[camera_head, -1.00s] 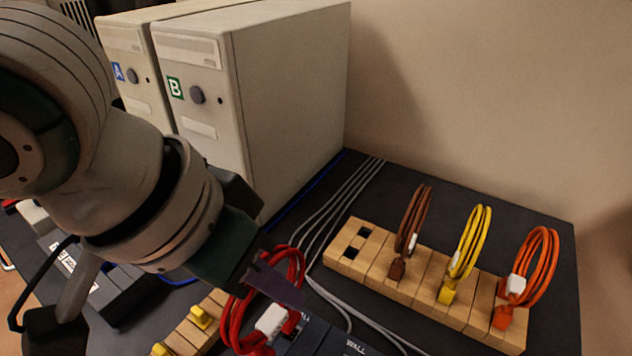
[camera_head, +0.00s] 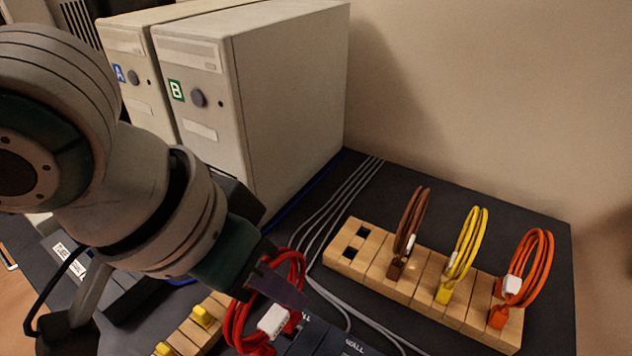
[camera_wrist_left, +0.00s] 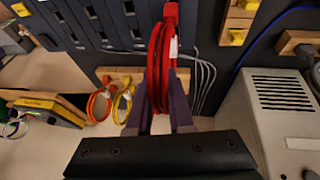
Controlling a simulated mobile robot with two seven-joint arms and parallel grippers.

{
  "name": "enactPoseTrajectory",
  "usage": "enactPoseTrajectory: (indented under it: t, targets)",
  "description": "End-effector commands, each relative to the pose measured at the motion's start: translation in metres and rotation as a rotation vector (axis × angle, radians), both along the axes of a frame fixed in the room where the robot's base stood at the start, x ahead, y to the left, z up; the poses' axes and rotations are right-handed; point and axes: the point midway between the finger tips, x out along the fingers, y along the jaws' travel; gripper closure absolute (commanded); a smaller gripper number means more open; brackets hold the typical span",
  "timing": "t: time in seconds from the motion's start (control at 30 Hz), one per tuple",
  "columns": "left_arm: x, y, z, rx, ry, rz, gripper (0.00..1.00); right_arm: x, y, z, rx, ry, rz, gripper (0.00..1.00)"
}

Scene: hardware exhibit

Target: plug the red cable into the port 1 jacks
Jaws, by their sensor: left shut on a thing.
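The red cable (camera_head: 241,322) is a coiled loop with a white tag, at the bottom middle of the head view. My left gripper (camera_head: 277,287) is shut on it. In the left wrist view the red coil (camera_wrist_left: 161,62) stands between the two purple fingers of the gripper (camera_wrist_left: 160,108), and a red plug end shows at the top edge, over the dark panel. Part of a dark panel (camera_head: 322,343) with "WALL" labels shows beside the coil in the head view. I cannot read which jacks are port 1. My right gripper is in neither view.
A wooden rack (camera_head: 375,268) holds brown (camera_head: 412,225), yellow (camera_head: 468,245) and orange (camera_head: 527,265) cables at right. Wooden blocks with yellow plugs (camera_head: 205,316) lie left of the coil. Two beige computer towers (camera_head: 285,95) stand behind. Grey cables (camera_head: 318,215) run across the dark table.

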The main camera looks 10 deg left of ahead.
Motion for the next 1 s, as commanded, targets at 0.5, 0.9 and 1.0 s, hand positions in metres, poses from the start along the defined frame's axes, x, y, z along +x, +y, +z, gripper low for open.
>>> enactPoseTrajectory:
  t: [0.5, 0.9, 1.0]
  targets:
    - [0.0001, 0.0006, -0.0073, 0.001, 0.000, 0.000, 1.00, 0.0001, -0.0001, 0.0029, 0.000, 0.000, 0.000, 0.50]
    - [0.0002, 0.0005, -0.0078, 0.000, 0.000, 0.000, 1.00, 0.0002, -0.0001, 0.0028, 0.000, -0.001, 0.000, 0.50]
    - [0.0002, 0.0004, -0.0079, 0.000, 0.000, 0.000, 1.00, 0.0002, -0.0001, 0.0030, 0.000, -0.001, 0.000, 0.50]
